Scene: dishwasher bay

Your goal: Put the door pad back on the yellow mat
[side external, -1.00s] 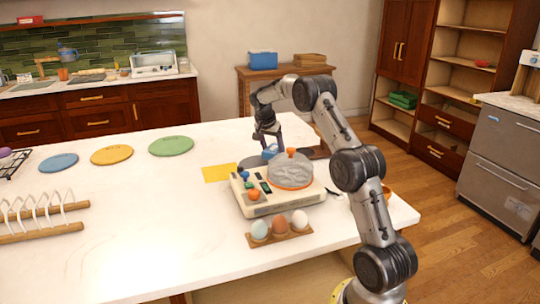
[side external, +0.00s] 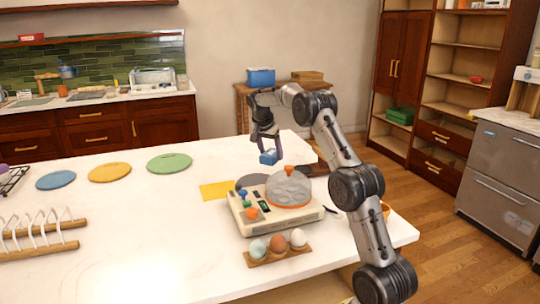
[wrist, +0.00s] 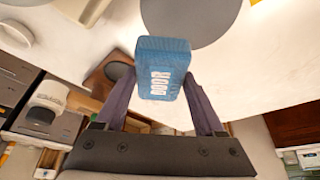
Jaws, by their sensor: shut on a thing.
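The door pad is a small blue block (side external: 268,157) marked "DOOR" in white; its lettered face shows in the wrist view (wrist: 161,70). My gripper (side external: 266,148) is shut on it and holds it in the air above the far part of the counter, behind the domed appliance. The gripper's two fingers (wrist: 161,100) sit on either side of the pad in the wrist view. The yellow mat (side external: 216,190) is a flat square on the white counter, left of and nearer than the held pad. Nothing lies on it.
The cream appliance (side external: 290,218) with a grey dome (side external: 288,187) and coloured knobs stands right of the mat. A dark round disc (side external: 252,180) lies behind it. An egg holder (side external: 278,254) is in front. Green, orange and blue discs lie left; the counter front-left of the mat is clear.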

